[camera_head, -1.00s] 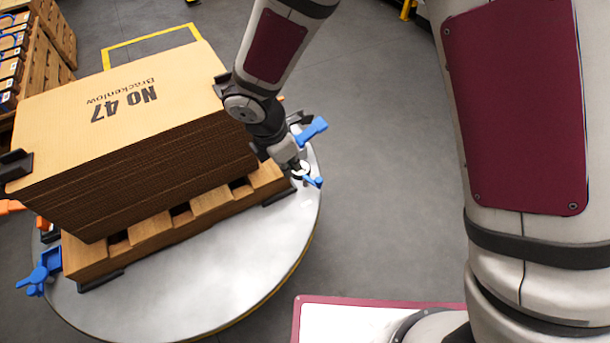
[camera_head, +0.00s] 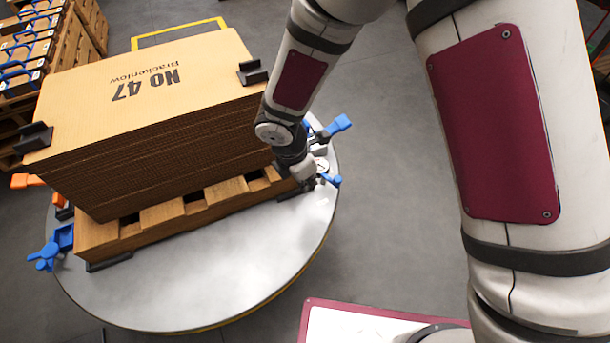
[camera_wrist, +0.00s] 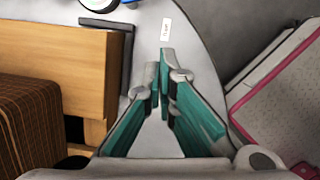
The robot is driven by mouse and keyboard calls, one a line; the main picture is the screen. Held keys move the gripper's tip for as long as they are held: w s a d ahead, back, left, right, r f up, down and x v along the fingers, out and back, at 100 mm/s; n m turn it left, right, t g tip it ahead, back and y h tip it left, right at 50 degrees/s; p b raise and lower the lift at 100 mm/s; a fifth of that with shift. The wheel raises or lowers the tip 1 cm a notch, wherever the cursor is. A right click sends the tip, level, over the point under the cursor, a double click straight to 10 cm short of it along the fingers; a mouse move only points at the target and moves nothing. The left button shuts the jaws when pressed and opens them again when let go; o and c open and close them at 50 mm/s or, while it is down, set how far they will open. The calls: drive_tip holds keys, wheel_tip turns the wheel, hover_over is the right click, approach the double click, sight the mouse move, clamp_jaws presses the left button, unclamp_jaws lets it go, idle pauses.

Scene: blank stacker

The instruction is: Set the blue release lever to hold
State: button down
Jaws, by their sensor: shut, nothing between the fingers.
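A small blue lever (camera_head: 331,180) sits on a pale round mount at the right edge of the turntable (camera_head: 215,270). In the wrist view, part of a white disc with blue shows at the top edge, cut off. My gripper (camera_head: 312,184) is just left of the lever in the head view, low over the turntable. In the wrist view, my gripper (camera_wrist: 164,75) has its fingers together with nothing between them. A white label (camera_wrist: 166,28) with small unreadable text lies on the metal beyond the fingertips. I cannot tell whether a finger touches the lever.
A tall cardboard stack (camera_head: 150,85) marked No 47 stands on a wooden pallet (camera_head: 160,222) left of my gripper. Another blue handle (camera_head: 338,125) rises behind the lever. A blue clamp (camera_head: 46,258) is at the far left.

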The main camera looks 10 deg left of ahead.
drive_tip(key=b+x, duration=0.1)
drive_tip(key=x, duration=0.2)
drive_tip(key=shift+f, duration=0.4)
drive_tip(key=shift+w+d+f+b, duration=0.2)
drive_tip(key=shift+w+d+b, duration=0.1)
drive_tip(key=shift+w+d, duration=1.2)
drive_tip(key=shift+d, duration=0.1)
